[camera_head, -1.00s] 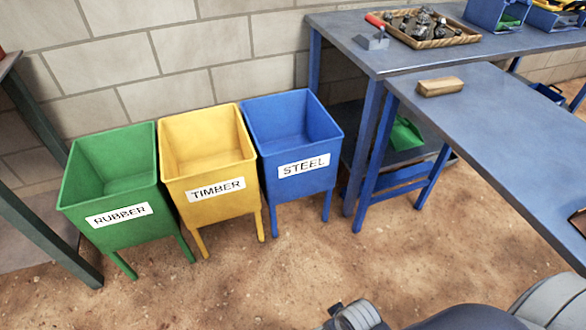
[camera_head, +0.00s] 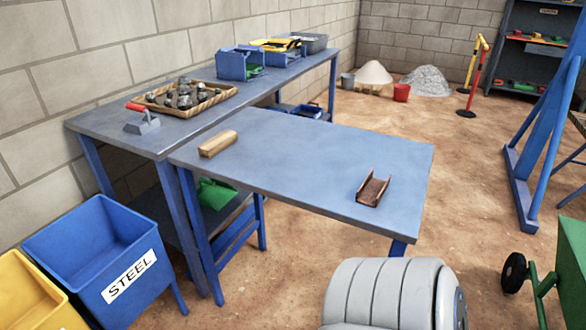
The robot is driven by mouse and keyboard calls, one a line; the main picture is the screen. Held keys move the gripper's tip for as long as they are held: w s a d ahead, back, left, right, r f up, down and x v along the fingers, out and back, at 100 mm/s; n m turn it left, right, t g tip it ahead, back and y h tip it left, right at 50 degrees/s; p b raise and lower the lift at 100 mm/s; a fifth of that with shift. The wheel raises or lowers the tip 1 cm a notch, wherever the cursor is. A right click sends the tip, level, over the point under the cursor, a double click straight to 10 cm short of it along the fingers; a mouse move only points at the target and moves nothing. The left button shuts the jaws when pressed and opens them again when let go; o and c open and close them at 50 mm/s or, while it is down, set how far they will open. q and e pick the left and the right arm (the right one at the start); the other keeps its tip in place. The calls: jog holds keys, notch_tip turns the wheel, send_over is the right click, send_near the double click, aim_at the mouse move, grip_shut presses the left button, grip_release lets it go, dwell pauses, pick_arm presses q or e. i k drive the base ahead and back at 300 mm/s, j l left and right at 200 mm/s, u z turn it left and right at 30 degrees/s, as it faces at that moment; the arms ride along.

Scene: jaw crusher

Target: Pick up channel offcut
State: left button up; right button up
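The channel offcut (camera_head: 372,190) is a short, rusty brown U-shaped piece. It lies on the blue-grey front table (camera_head: 300,160), near the table's right end, with its open side facing up. Nothing touches it except the table top. Neither of my grippers shows in the view. A grey, rounded, segmented part of my own body stands at the bottom, below the table's near edge.
A timber block (camera_head: 218,144) lies on the same table, at the left. The blue steel bin (camera_head: 60,250) and yellow bin (camera_head: 30,300) stand at the lower left. A rear bench (camera_head: 110,120) holds a tray of stones (camera_head: 215,100).

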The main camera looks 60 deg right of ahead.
aim_at(372, 189)
jog(key=z, duration=2.55)
